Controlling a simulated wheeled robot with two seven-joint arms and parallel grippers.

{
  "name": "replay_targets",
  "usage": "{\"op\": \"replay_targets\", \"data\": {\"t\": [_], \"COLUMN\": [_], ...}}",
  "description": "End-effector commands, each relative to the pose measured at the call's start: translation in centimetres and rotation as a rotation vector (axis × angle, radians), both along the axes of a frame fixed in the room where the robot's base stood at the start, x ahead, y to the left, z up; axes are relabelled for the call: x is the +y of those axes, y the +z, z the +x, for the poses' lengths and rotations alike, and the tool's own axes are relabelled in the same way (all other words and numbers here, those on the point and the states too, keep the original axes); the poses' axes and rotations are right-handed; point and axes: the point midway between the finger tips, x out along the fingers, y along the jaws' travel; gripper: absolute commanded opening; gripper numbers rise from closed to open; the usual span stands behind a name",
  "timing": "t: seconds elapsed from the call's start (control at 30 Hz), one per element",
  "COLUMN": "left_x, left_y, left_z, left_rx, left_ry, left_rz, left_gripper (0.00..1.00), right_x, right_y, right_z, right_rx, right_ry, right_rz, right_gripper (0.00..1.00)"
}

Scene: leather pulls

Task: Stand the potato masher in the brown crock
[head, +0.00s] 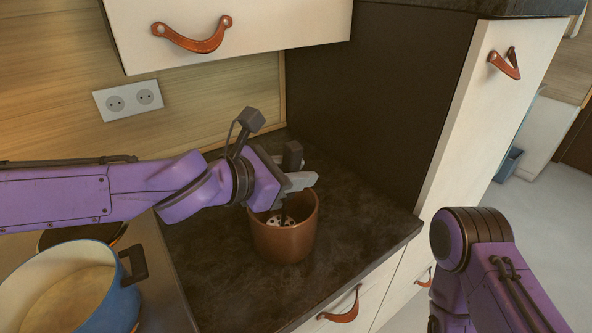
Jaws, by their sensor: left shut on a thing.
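The brown crock (284,243) stands upright on the dark countertop near its front right corner. My left gripper (299,182) is right above the crock's rim and is shut on the potato masher (279,220). The masher's pale perforated head shows inside the crock's mouth, with a dark stem going up to the gripper. The gripper hides most of the handle, and I cannot tell if the head touches the crock's bottom. Only part of my right arm shows at the lower right; its gripper is out of view.
A blue pot (71,290) sits on the stove at the lower left. A wall cabinet (230,38) hangs above, and a tall dark-sided cabinet (372,110) stands close behind and right of the crock. Countertop (215,275) in front of the crock is clear.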

Motion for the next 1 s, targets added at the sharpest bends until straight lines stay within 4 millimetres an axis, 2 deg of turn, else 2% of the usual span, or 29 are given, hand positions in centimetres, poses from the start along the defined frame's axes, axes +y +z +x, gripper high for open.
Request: {"op": "replay_targets", "data": {"t": [0.8, 0.83, 0.9, 1.0], "left_x": [0.00, 0.00, 0.00, 0.00], "left_y": [-0.34, -0.34, -0.34, -0.35], "left_z": [0.01, 0.01, 0.01, 0.00], "left_rx": [0.000, 0.000, 0.000, 0.000], "left_ry": [0.000, 0.000, 0.000, 0.000], "left_rz": [0.000, 0.000, 0.000, 0.000], "left_gripper": [0.00, 0.40, 0.60, 0.60], "right_x": [0.00, 0.00, 0.00, 0.00], "right_y": [-0.32, -0.32, -0.32, -0.32], "right_z": [0.00, 0.00, 0.00, 0.00], "right_rx": [0.000, 0.000, 0.000, 0.000], "right_ry": [0.000, 0.000, 0.000, 0.000], "right_rz": [0.000, 0.000, 0.000, 0.000], "right_gripper": [0.61, 0.61, 0.61, 0.61]}}
